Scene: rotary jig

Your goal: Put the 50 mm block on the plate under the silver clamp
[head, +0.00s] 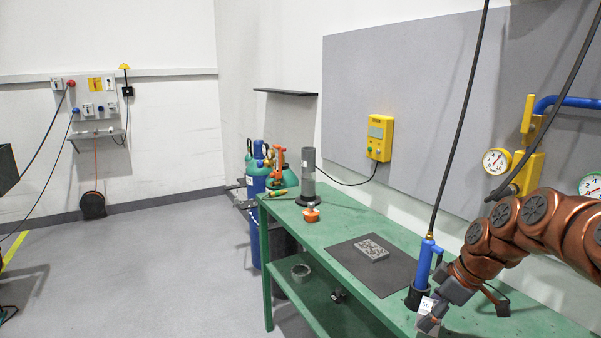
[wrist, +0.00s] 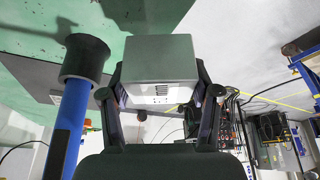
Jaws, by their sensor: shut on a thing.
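My gripper (wrist: 160,78) is shut on a grey block (wrist: 157,58), with one finger on each side of it in the wrist view. In the head view, my gripper (head: 434,309) is at the lower right by the table's front edge. The block (head: 427,305) shows there with a white label that seems to read 50. I cannot make out a silver clamp or the plate under it for certain in either view.
A green table (head: 340,222) carries a dark mat (head: 392,274) with a patterned grey piece (head: 372,248). A blue-handled tool (head: 424,268) in a black holder stands close to my gripper. A grey cylinder (head: 308,172) and an orange item (head: 311,213) stand farther back.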

